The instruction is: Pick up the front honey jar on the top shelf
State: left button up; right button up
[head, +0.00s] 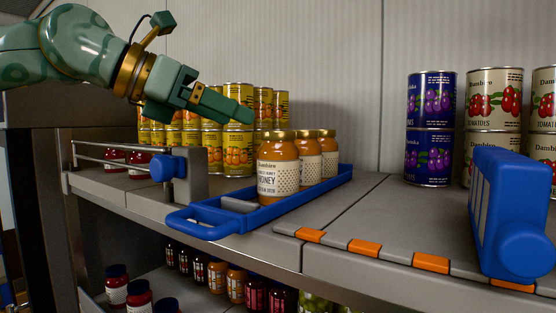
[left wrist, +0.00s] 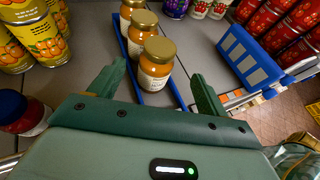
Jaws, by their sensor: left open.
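Several honey jars with gold lids and cream labels stand in a row in a blue tray (head: 205,222) on the top shelf. The front honey jar (head: 268,183) is nearest the tray's handle; it also shows in the left wrist view (left wrist: 154,77). My left gripper (head: 242,112) is above and left of the front jar in the head view, open and empty. In the left wrist view its two green fingers (left wrist: 160,85) are spread, with the front jar beyond and between them, apart from both. My right gripper is not in view.
Stacked yellow cans (head: 215,150) stand behind and left of the jars. Blue plum cans (head: 428,155) and tomato cans (head: 493,95) stand to the right. A blue divider (head: 505,210) stands at the front right. Bare shelf (head: 345,225) lies right of the tray.

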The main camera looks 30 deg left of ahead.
aim_at(278, 135)
pick_arm(q)
jog(key=p+x, duration=0.3)
jog(key=x, duration=0.6)
jog(key=shift+w+d+f+p, duration=0.1)
jog(key=shift+w+d+p, duration=0.1)
jog(key=shift+p, duration=0.15)
jog(key=shift+w+d+f, duration=0.15)
jog(key=shift+w, duration=0.15)
jog(key=shift+s, duration=0.2)
jog(key=c, duration=1.6)
grip_shut()
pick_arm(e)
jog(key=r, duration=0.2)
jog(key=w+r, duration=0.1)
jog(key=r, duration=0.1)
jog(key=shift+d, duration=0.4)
pick_arm(q)
jog(key=shift+r, duration=0.2)
